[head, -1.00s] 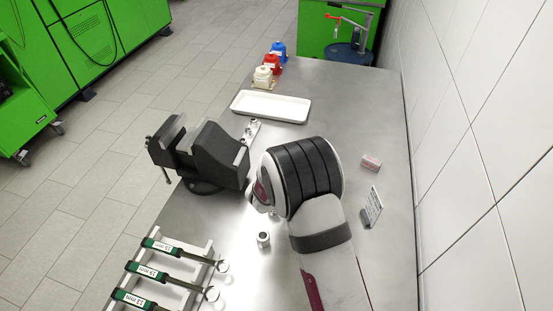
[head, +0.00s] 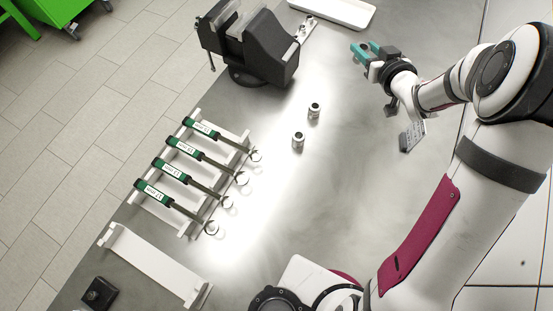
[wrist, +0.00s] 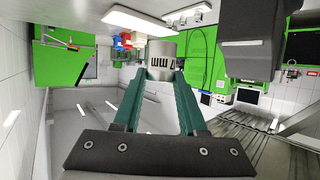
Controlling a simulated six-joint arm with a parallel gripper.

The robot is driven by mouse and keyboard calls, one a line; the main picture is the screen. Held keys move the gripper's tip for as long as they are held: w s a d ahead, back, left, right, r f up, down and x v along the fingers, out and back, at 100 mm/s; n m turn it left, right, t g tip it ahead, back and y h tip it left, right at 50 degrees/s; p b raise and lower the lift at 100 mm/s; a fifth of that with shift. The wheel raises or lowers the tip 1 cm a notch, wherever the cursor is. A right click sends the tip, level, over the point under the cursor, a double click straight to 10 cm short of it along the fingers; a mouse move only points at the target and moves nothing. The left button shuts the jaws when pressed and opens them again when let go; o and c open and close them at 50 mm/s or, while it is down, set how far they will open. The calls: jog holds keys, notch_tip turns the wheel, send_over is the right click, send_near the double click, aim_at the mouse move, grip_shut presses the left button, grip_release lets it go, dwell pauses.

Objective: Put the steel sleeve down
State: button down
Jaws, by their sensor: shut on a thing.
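My gripper (head: 360,49) is at the upper right of the head view, its teal fingers pointing left, right of the vise. In the wrist view my gripper (wrist: 161,78) is shut on a steel sleeve (wrist: 161,55), a shiny cylinder with dark marks on its side. The held sleeve cannot be made out in the head view. Two similar steel sleeves stand upright on the bench, one sleeve (head: 314,111) farther back and one sleeve (head: 298,140) nearer. They stand apart from each other and from my gripper.
A dark vise (head: 262,52) stands at the bench's back left. A wrench rack (head: 186,222) holds several green-handled wrenches. A white tray (head: 345,10) lies at the back. The bench right of the sleeves is clear.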

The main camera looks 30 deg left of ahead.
jog(key=s+d+f+n+g+y, duration=0.25)
jog(key=s+n+g, duration=0.35)
jog(key=s, duration=0.8)
jog(key=s+d+f+n+g+y, duration=0.1)
jog(key=s+d+n+g+y, duration=0.2)
jog(key=s+n+g, duration=0.7)
jog(key=s+a+f+m+t, duration=0.1)
jog(key=s+a+f, duration=0.1)
jog(key=a, duration=0.1)
jog(key=s+a+f+m+t, duration=0.1)
jog(key=s+a+f, duration=0.1)
jog(key=a, duration=0.2)
jog(key=s+a+f+m, duration=0.1)
jog(key=s+a+f, duration=0.2)
jog(key=shift+a+f+t+h, duration=0.1)
jog(key=shift+a+t+h, duration=0.2)
jog(key=shift+t, duration=0.1)
jog(key=shift+m, duration=0.3)
notch_tip(320, 180, down, 4)
jog(key=shift+a+f, duration=0.1)
jog(key=shift+a, duration=0.05)
jog(key=shift+f, duration=0.15)
jog(key=shift+c, duration=2.3)
grip_release()
jog(key=shift+w, duration=0.1)
